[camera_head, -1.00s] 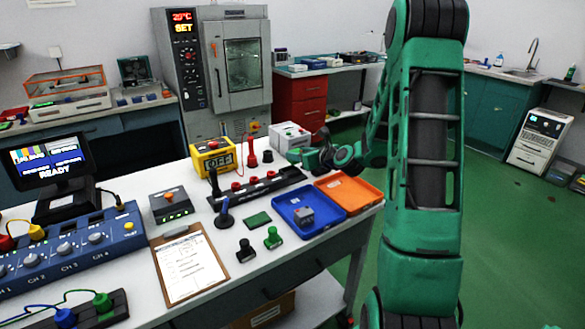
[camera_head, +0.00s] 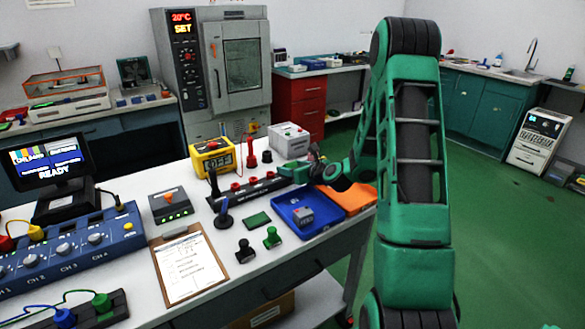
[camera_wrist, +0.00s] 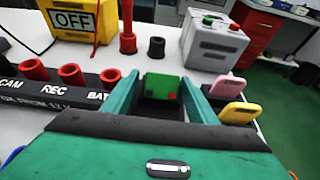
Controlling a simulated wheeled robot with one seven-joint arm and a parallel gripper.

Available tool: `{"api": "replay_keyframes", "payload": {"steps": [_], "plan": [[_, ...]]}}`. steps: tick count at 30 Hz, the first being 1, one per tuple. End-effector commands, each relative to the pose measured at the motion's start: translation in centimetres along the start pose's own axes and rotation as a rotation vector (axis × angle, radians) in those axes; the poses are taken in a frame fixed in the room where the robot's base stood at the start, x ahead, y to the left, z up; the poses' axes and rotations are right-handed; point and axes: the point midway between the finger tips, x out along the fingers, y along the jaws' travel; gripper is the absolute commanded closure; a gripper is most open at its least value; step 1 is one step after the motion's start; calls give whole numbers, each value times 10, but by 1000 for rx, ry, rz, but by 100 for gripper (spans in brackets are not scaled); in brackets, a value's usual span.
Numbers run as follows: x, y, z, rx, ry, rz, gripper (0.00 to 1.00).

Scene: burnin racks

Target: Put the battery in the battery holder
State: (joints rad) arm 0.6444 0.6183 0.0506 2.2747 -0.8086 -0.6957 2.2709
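In the head view my gripper (camera_head: 290,171) is just above the right end of a long black rail (camera_head: 238,191) with red sockets, and the block is hard to make out. The rail also shows at the left of the wrist view (camera_wrist: 45,99), with the labels CAM, REC and BAT. I cannot tell which part is the battery holder.
A blue tray (camera_head: 283,219) holds a grey part. An orange tray (camera_head: 357,203) is beside it, partly behind my arm. A grey box (camera_head: 289,136) and a yellow OFF box (camera_head: 212,158) stand behind the rail. Pink and yellow pieces (camera_wrist: 240,112) are beside my right finger.

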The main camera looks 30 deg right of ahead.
Motion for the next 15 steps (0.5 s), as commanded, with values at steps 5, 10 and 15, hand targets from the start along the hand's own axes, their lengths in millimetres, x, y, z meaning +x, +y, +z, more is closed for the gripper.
{"api": "replay_keyframes", "payload": {"steps": [5, 10, 15], "plan": [[0, -3, 1, -2, -2, -6, 43], [0, -3, 3, -2, -6, -6, 43], [-8, -4, 3, -1, -7, -7, 43]]}}
